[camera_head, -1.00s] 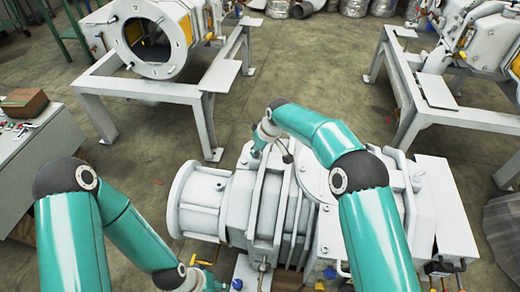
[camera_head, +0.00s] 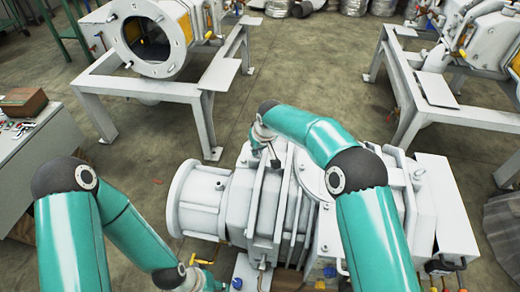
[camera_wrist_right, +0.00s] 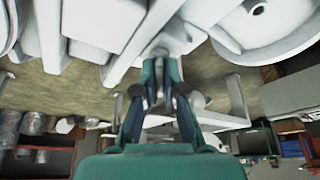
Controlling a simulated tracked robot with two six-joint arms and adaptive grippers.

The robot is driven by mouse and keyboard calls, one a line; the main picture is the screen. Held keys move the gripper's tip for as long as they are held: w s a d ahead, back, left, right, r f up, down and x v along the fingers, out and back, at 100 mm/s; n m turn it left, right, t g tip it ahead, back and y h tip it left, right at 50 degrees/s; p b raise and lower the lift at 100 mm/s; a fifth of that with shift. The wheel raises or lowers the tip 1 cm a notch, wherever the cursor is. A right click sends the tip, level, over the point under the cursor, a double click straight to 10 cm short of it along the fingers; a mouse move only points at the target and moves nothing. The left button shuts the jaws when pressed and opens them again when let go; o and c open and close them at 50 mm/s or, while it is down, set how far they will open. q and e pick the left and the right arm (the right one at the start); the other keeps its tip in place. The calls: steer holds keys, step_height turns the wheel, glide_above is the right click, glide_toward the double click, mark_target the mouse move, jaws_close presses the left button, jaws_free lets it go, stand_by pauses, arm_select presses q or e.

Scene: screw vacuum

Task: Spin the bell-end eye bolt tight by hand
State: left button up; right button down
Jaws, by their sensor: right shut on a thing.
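The white screw vacuum pump (camera_head: 205,205) lies in front of me with its round bell end at the left. My right gripper (camera_head: 266,152) is over the pump's top on the far side, near the bell end, partly behind my right forearm. In the right wrist view my right gripper (camera_wrist_right: 162,62) has its fingers closed together around a small grey piece, which seems to be the eye bolt (camera_wrist_right: 160,50). The eye bolt is hidden in the head view, and its seating cannot be made out.
A grey steel stand (camera_head: 150,90) with another pump is at the back left, and a second stand (camera_head: 425,95) is at the back right. A workbench (camera_head: 40,150) with a brown box (camera_head: 24,102) is at the far left. Bare floor lies between them.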

steer(key=m, duration=0.1)
steer(key=m+h+b, duration=0.1)
steer(key=m, duration=0.2)
steer(key=shift+w+a+r+m+t+h, duration=0.15)
steer(key=shift+w+a+m+t+h, duration=0.05)
steer(key=shift+a+m+t+h, duration=0.1)
steer(key=m+h, duration=0.1)
steer(key=m, duration=0.1)
steer(key=shift+r+m, duration=0.1)
steer(key=shift+m, duration=0.3)
steer(key=m+h+p, duration=0.1)
steer(key=m, duration=0.1)
steer(key=shift+a+r+m, duration=0.1)
steer(key=shift+m, duration=0.2)
steer(key=m+h+p, duration=0.1)
steer(key=m+p, duration=0.1)
steer(key=p, duration=0.1)
steer(key=shift+g, duration=0.4)
steer(key=shift+f+m+p, duration=0.2)
steer(key=shift+m+p, duration=0.15)
steer(key=shift+m, duration=0.25)
steer(key=shift+w+d, duration=0.1)
steer(key=shift+d, duration=0.1)
steer(key=c, duration=1.4)
jaws_free()
steer(key=shift+o, duration=0.7)
steer(key=shift+a+f, duration=0.1)
